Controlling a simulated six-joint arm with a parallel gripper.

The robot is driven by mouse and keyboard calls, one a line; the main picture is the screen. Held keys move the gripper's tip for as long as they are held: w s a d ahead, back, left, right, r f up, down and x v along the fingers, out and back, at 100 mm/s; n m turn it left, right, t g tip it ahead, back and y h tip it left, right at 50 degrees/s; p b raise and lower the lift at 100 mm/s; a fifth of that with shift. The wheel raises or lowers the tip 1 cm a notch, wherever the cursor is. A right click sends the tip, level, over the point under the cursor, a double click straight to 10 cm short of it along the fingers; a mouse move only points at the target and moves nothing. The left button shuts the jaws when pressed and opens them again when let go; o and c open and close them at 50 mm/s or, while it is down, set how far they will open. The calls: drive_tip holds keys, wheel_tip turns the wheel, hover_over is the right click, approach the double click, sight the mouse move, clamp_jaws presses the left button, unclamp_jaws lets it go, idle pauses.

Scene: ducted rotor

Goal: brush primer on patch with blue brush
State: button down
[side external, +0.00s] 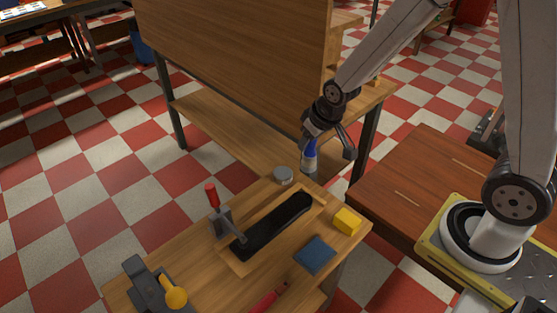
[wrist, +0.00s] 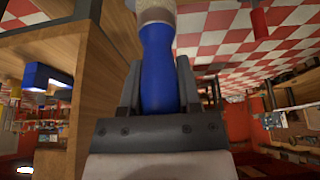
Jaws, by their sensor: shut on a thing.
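My gripper (side external: 322,146) is shut on the blue brush (side external: 310,150) and holds it above the far end of the wooden bench, bristle end down. In the wrist view the blue handle (wrist: 160,70) sits between both fingers, with a pale part beyond it. A small grey tin (side external: 283,176) stands on the bench just below and left of the brush, apart from it as far as I can tell. A long black part (side external: 275,225) lies in a shallow wooden frame, held near its left end by a red-handled clamp (side external: 213,198). I cannot make out a distinct patch on it.
A yellow block (side external: 347,221), a blue pad (side external: 315,255) and a red-handled tool (side external: 266,300) lie right of the frame. A tall wooden panel (side external: 235,75) rises behind the bench.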

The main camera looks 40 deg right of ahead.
drive_tip(key=shift+s+r, duration=0.1)
drive_tip(key=shift+r, duration=0.1)
wheel_tip(320, 180, up, 5)
drive_tip(key=shift+f+n, duration=0.2)
drive_tip(key=shift+n, duration=0.2)
idle(0.3)
